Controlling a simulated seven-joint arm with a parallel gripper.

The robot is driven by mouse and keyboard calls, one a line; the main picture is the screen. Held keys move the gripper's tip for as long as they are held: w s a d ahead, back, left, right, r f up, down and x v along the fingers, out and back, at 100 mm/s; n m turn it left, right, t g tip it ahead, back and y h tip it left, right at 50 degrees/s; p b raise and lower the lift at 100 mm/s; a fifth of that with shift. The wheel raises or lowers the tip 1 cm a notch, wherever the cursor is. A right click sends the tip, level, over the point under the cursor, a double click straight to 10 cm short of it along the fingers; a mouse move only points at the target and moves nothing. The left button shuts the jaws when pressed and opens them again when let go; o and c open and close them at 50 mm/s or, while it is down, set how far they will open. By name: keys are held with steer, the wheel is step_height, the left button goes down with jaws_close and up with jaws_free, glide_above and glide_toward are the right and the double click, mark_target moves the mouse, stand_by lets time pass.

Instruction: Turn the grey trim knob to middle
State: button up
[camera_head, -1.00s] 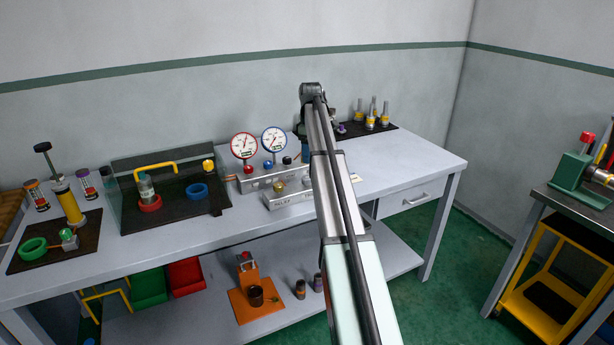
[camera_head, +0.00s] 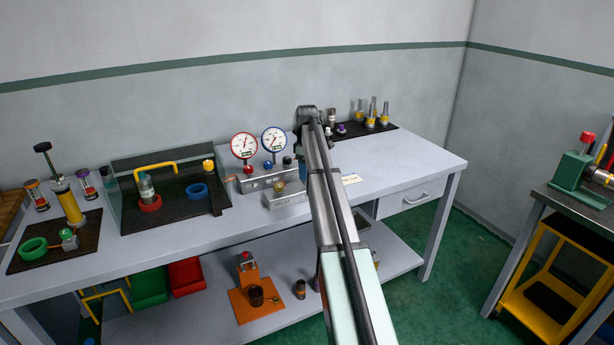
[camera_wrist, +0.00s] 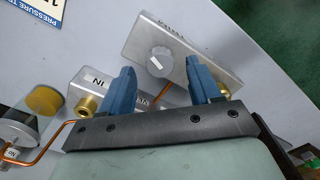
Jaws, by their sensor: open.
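The grey trim knob (camera_wrist: 158,61) shows in the wrist view as a round knob with a pale pointer bar across its top. It sits on a bright metal block (camera_wrist: 203,66) with lettering along its edge, too small to read surely. My gripper (camera_wrist: 161,66) is open, its two blue fingers apart, one to each side of the knob in the picture. I cannot tell whether either touches it. In the head view a bit of a blue finger (camera_head: 303,172) shows beside my arm. My arm hides the trim knob there.
A metal manifold (camera_head: 262,180) carries a red-rimmed gauge (camera_head: 244,146) and a blue-rimmed gauge (camera_head: 274,140). In the wrist view, brass fittings (camera_wrist: 87,105) and a copper pipe (camera_wrist: 47,148) lie close to the fingers. The bench top (camera_head: 410,165) to the right is mostly clear.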

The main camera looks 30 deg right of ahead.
steer(key=shift+f, duration=1.3)
steer(key=shift+c, duration=0.4)
steer(key=c, duration=1)
steer(key=shift+o, duration=0.2)
steer(key=m, duration=1.3)
steer(key=shift+a, duration=0.1)
steer(key=shift+m, duration=0.3)
